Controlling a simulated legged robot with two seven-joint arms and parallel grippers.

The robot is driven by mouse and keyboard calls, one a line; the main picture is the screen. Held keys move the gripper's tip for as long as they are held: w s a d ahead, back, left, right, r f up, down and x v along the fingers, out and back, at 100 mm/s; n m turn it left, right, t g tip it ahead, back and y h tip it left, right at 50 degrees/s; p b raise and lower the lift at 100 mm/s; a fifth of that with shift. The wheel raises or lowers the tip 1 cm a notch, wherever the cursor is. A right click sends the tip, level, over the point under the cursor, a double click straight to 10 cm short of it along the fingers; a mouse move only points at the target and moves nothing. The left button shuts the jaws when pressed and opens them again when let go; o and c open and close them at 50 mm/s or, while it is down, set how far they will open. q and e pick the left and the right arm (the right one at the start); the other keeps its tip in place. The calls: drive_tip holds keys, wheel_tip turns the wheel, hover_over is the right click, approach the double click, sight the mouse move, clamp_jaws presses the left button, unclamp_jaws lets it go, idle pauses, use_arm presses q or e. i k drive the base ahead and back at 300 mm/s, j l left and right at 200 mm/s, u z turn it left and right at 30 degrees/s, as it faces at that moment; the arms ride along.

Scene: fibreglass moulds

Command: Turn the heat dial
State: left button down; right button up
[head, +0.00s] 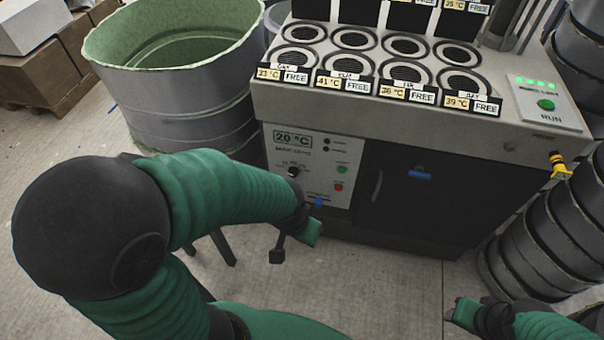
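The heat dial (293,172) is a small black knob on the pale control panel (340,160) at the front of the cabinet, below a display reading 20 °C. My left arm reaches in from the left. My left gripper (296,242) is below the dial, in front of the panel's lower edge. Its two fingers are spread apart with nothing between them, and it looks clear of the dial.
The cabinet top (420,125) has several round ports with temperature and FREE labels. A RUN button box (546,104) sits at its right. A large green-lined metal drum (180,100) stands left of the cabinet. Stacked dark drums (535,245) stand at the right. Concrete floor lies in front.

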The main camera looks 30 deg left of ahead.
sight(293, 171)
drive_tip(key=u, duration=0.45)
drive_tip(key=l+u, duration=0.1)
drive_tip(key=u, duration=0.75)
drive_tip(key=l+u, duration=0.1)
drive_tip(key=u, duration=0.35)
